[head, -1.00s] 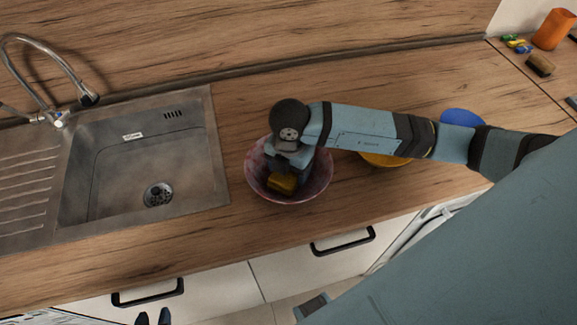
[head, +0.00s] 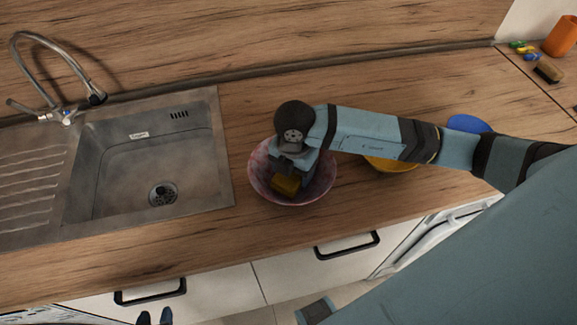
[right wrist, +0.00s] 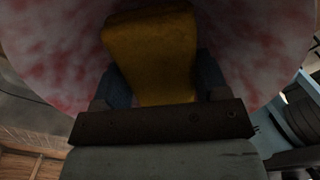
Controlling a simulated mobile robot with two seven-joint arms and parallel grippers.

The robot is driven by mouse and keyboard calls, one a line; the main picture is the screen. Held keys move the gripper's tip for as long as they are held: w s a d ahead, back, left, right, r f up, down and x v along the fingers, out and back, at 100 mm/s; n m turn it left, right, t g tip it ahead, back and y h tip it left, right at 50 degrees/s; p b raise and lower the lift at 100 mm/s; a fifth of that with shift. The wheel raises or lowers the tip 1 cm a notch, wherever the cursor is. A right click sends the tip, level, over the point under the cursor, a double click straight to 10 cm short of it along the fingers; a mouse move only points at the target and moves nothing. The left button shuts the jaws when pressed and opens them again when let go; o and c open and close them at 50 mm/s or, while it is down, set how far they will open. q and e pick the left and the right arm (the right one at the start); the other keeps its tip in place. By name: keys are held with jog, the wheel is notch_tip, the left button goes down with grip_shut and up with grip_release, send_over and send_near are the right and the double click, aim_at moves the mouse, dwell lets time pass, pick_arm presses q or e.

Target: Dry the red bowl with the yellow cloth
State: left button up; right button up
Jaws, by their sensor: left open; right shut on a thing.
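The red bowl (head: 322,184), mottled red and whitish, stands upright on the wooden worktop just right of the sink. The yellow cloth (head: 285,185) is a folded block inside the bowl; it also shows in the right wrist view (right wrist: 152,48) against the bowl's inner wall (right wrist: 55,45). My right gripper (head: 290,177) points down into the bowl and is shut on the cloth, with a finger on each side. Whether the cloth touches the bowl is hard to tell. My left gripper (head: 153,317) is open and empty at the bottom edge, in front of the cabinets.
A steel sink (head: 150,175) with a tap (head: 65,75) lies to the left. A yellow dish (head: 392,165) and a blue dish (head: 468,124) are partly hidden by my right arm. An orange cup (head: 562,38), a brush (head: 548,72) and small coloured items (head: 523,47) are far right.

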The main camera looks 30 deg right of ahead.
jog(key=shift+s+d+f, duration=0.15)
jog(key=shift+s+f, duration=0.05)
jog(key=shift+s, duration=0.1)
jog(key=shift+w+a+r, duration=0.1)
jog(key=shift+w+a, duration=0.2)
jog(key=shift+w, duration=0.2)
jog(key=shift+w+a+r, duration=0.1)
jog(key=shift+w+a, duration=0.15)
jog(key=shift+w, duration=0.2)
jog(key=shift+s+d, duration=0.1)
jog(key=shift+s, duration=0.05)
jog(key=shift+s+d+f, duration=0.2)
jog(key=shift+s+d, duration=0.25)
jog(key=shift+s, duration=0.35)
jog(key=shift+w+a+r, duration=0.1)
jog(key=shift+w+a, duration=0.2)
jog(key=shift+w, duration=0.2)
jog(key=shift+w+a+r, duration=0.1)
jog(key=shift+w+a, duration=0.15)
jog(key=shift+w, duration=0.2)
jog(key=shift+s+d, duration=0.1)
jog(key=shift+s, duration=0.05)
